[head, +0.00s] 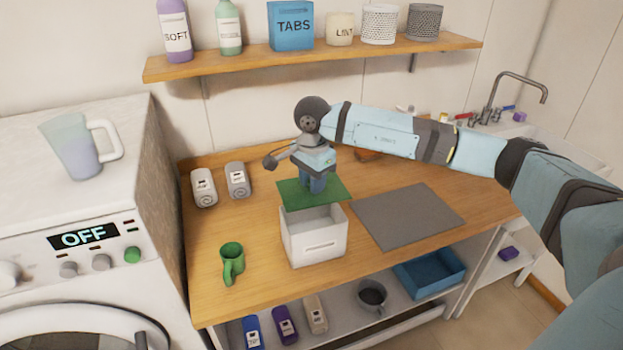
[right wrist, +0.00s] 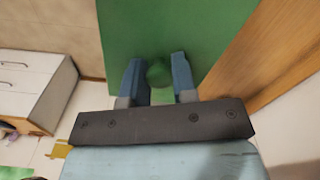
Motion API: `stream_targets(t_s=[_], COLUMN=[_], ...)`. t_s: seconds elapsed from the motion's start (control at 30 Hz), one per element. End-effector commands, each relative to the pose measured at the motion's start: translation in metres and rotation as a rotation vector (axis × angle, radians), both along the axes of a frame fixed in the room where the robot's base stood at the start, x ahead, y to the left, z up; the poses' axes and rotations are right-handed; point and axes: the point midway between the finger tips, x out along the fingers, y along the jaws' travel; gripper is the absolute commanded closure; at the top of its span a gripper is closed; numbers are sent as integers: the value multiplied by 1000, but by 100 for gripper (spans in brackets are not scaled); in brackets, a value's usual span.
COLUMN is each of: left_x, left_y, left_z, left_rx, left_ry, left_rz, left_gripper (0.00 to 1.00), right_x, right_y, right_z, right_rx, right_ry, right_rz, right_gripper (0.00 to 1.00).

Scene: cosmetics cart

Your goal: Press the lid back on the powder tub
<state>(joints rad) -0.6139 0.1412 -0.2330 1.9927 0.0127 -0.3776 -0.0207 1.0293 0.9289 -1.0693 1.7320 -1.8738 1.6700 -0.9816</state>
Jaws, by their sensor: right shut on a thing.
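The powder tub (head: 316,243) is a white open-topped box standing on the wooden worktop. The lid (head: 293,194) is a flat green plate over the tub's top, and it also shows in the right wrist view (right wrist: 205,30). It covers the back of the opening. Part of the tub's front and side rim shows below it, and I cannot tell whether lid and rim touch. My right gripper (head: 317,188) points down, shut on the lid's round green knob (right wrist: 158,75), which shows between the two fingers in the right wrist view. My left gripper is not in view.
A grey mat (head: 408,216) lies right of the tub. A shelf (head: 330,56) with containers hangs above. A blue tray (head: 430,272) is on the level below.

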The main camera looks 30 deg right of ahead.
Motion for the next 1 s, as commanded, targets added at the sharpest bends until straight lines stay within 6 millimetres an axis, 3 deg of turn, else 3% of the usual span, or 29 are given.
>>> stream_targets(t_s=[0.27, 0.7, 1.0], left_x=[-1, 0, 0], left_y=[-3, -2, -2], left_z=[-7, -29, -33], left_rx=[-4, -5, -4], left_ry=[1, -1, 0], left_rz=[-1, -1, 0], left_gripper=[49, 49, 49], right_x=[0, 0, 0], right_y=[0, 0, 0], right_z=[-15, -58, -64], right_rx=[0, 0, 0], right_ry=[0, 1, 0], right_rz=[0, 0, 0], right_gripper=[96, 96, 96])
